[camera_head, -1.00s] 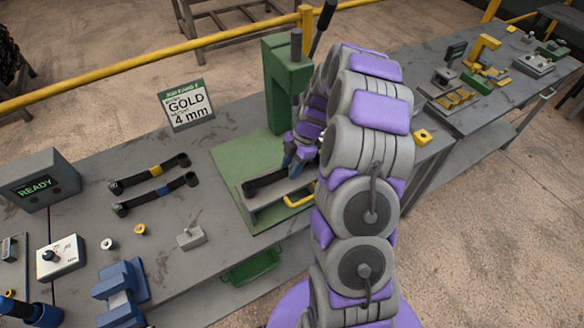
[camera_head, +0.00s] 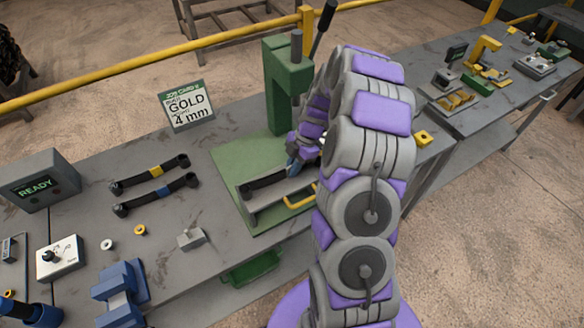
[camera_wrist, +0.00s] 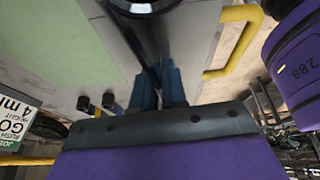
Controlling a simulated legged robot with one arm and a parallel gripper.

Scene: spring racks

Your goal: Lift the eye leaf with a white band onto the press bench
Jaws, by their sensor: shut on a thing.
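A black eye leaf (camera_head: 264,184) lies along the grey bed (camera_head: 262,209) of the green press, one rolled eye at its left end. Its white band cannot be seen; my gripper and arm cover its right part. My gripper (camera_head: 292,170) is at the leaf's right part, shut on it. In the wrist view the blue fingertips (camera_wrist: 159,88) close on the dark leaf (camera_wrist: 148,45), which runs up to an eye at the top edge. I cannot tell whether the leaf rests fully on the bed. The green press (camera_head: 287,95) stands behind on its green plate (camera_head: 228,165).
Leaves with a yellow band (camera_head: 150,173) and a blue band (camera_head: 157,195) lie left on the bench. A job card (camera_head: 187,107) reads GOLD 4 mm. A yellow handle (camera_head: 300,200) is at the bed's front. A READY box (camera_head: 38,182) and a blue fixture (camera_head: 120,292) stand left.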

